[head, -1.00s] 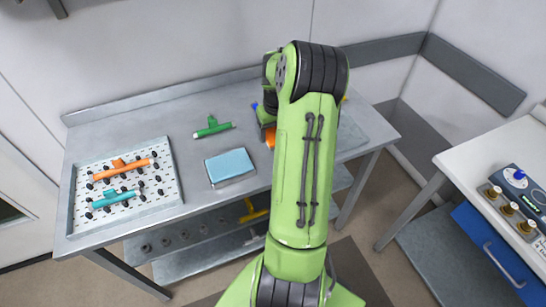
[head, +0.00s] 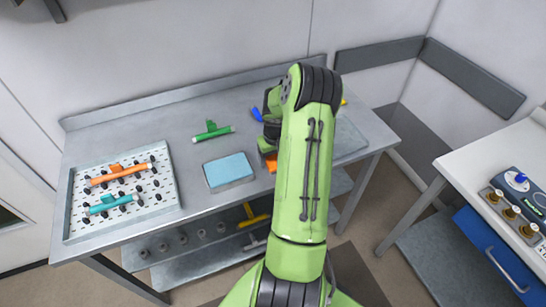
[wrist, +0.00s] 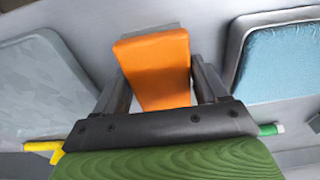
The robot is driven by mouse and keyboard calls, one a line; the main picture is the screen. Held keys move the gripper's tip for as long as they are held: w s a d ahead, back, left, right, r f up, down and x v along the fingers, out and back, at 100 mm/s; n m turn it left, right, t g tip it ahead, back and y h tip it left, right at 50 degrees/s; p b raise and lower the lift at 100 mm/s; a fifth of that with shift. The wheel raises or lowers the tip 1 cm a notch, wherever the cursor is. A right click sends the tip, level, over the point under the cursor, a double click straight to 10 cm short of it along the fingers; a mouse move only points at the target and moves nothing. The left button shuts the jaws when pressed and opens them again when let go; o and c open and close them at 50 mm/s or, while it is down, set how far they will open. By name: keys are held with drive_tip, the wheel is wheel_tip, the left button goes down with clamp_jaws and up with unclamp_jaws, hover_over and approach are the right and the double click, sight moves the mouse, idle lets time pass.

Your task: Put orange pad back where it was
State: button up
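The orange pad (wrist: 158,72) is between the two fingers of my gripper (wrist: 160,88) in the wrist view. The fingers lie close along its two sides and appear shut on it. In the head view only a small part of the orange pad (head: 271,162) shows beside my arm, over the front part of the metal table (head: 180,135). My arm hides most of my gripper (head: 268,140) there. I cannot tell whether the pad touches the table.
A blue pad (head: 229,170) lies left of my gripper. A grey pad or plate (head: 348,138) lies to the right. A green T-shaped piece (head: 212,131) lies behind. A perforated tray (head: 160,205) holds orange and teal pieces. A blue item (head: 256,113) is near my gripper.

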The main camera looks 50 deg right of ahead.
drive_tip(key=o, duration=0.4)
drive_tip(key=shift+c, duration=0.2)
drive_tip(key=shift+r+p, duration=0.1)
drive_tip(key=shift+p, duration=0.2)
wheel_tip(320, 180, up, 16)
drive_tip(key=s, duration=0.2)
drive_tip(key=w+a+r+n, duration=0.25)
drive_tip(key=a+r, duration=0.35)
drive_tip(key=a, duration=0.4)
drive_tip(key=s+a+r+n+t+h, duration=0.15)
drive_tip(key=a+r, duration=0.35)
drive_tip(key=a, duration=0.8)
drive_tip(key=s+a+n+t+y, duration=0.2)
drive_tip(key=s+a+t, duration=0.1)
drive_tip(key=s+a, duration=0.8)
drive_tip(key=shift+s+a+r+p, duration=0.2)
drive_tip(key=shift+a+r+p, duration=0.15)
drive_tip(key=shift+a, duration=0.15)
